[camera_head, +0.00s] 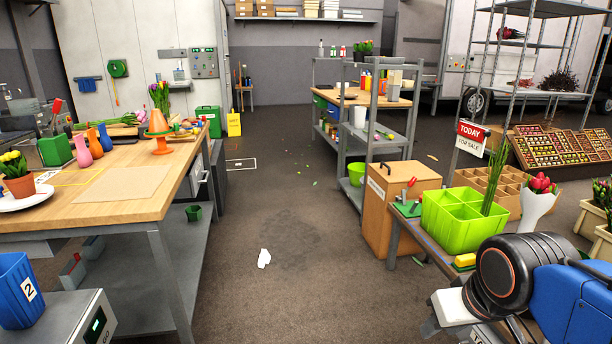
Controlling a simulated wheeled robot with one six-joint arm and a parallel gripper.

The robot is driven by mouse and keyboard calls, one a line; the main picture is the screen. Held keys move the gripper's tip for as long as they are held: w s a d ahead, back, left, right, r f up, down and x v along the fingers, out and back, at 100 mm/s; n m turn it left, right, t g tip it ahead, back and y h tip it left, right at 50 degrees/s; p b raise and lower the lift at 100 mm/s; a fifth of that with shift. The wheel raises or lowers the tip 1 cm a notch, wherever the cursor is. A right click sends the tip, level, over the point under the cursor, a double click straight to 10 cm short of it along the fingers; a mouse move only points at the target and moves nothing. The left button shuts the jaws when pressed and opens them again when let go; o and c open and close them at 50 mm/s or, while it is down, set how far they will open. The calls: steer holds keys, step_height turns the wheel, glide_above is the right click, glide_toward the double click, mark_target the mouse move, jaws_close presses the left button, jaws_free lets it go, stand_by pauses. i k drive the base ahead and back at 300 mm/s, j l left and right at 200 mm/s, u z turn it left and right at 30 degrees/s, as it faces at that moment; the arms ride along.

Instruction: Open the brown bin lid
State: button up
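The brown bin (388,220) stands on the floor right of centre, at the end of the grey shelf cart. It is a tall box with a pale label on its front. Its flat brown lid (418,173) lies on top and looks closed, with a small dark handle (385,168) near the left edge. Part of the bin's right side is hidden behind the low bench and a red-handled tool. Blue and black links of my arm show at the lower right, in front of the bench. My gripper's fingers do not show.
A low bench right of the bin holds a green divided crate (462,222) and a red-handled tool (408,187). A wooden worktable (105,185) stands at left. The floor aisle (290,220) between is open, with a crumpled white scrap (264,258) on it.

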mark_target(402, 171)
steer(key=i, duration=1.7)
steer(key=i+z, duration=0.15)
steer(key=i, duration=0.6)
steer(key=i+j+z, duration=0.1)
steer(key=i+j, duration=0.15)
steer(key=i, duration=0.45)
steer(key=i+z, duration=0.2)
steer(key=k, duration=0.05)
